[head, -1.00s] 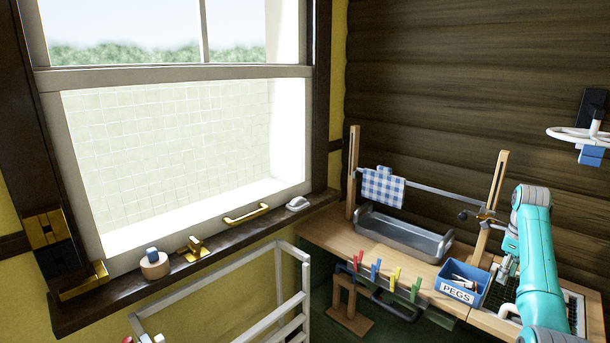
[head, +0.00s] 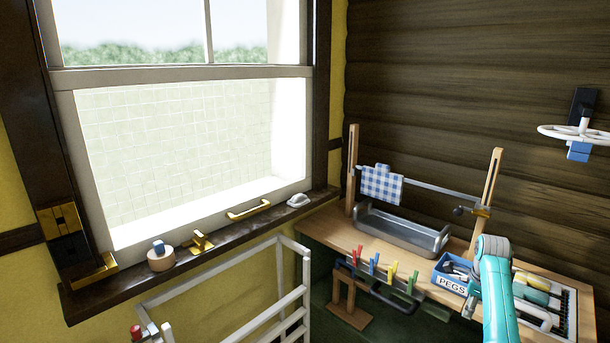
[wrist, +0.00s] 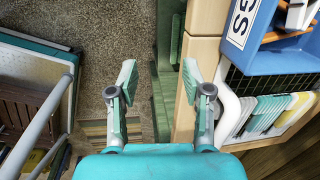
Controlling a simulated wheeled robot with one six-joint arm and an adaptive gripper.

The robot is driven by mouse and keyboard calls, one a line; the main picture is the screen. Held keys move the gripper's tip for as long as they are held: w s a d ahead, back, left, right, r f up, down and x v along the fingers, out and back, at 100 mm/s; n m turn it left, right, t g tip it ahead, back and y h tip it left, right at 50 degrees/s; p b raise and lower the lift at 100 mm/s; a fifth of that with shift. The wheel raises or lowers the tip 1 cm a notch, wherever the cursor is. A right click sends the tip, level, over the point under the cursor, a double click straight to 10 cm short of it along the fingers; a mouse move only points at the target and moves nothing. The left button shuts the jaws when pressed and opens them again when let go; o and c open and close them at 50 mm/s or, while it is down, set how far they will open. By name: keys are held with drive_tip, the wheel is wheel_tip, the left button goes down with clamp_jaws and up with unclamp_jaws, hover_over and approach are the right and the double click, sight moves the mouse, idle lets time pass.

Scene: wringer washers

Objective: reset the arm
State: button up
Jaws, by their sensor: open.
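My gripper (wrist: 158,85) shows in the wrist view with its two fingers spread wide and nothing between them. It points down past the front edge of the wooden counter (wrist: 199,60), over the floor. In the head view my teal arm stands at the lower right, in front of the counter, and hides the gripper there. The blue PEGS box (head: 450,273) sits on the counter just left of my arm, and part of it shows at the top right of the wrist view (wrist: 270,22).
A dish rack (head: 550,305) with several plates is right of my arm. Coloured pegs (head: 374,264) are clipped along the counter front. A metal tray (head: 400,232) lies behind, below a checked cloth (head: 381,184) on a bar. A white rail frame (head: 290,290) stands left.

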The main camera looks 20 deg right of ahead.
drive_tip(key=s+a+f+n+t+h, duration=0.1)
drive_tip(key=a+f+n+t, duration=0.4)
drive_tip(key=a+f, duration=1.4)
drive_tip(key=s+a+f+n+t, duration=0.1)
drive_tip(key=s+a+f+n, duration=0.35)
drive_tip(key=a, duration=0.35)
drive_tip(key=s+a+f+n, duration=0.3)
drive_tip(key=s+a+n, duration=0.25)
drive_tip(key=a, duration=0.35)
drive_tip(key=s+a+r+n+t, duration=0.2)
drive_tip(key=s+a+r+n, duration=0.3)
drive_tip(key=s, duration=0.4)
drive_tip(key=s+a+r+n+t, duration=0.2)
drive_tip(key=s+a+r+n, duration=0.15)
drive_tip(key=s+a, duration=0.55)
drive_tip(key=s+a+r+n+t+y, duration=0.1)
drive_tip(key=s+a+r+n, duration=0.1)
drive_tip(key=s+r, duration=0.4)
drive_tip(key=s+a+r+n+t+y, duration=0.1)
drive_tip(key=s+r+n, duration=0.4)
drive_tip(key=r, duration=0.9)
drive_tip(key=shift+s+a+r+t, duration=0.4)
drive_tip(key=shift+s+t, duration=0.4)
drive_tip(key=shift+s, duration=0.15)
drive_tip(key=shift+c, duration=0.7)
drive_tip(key=shift+w, duration=0.1)
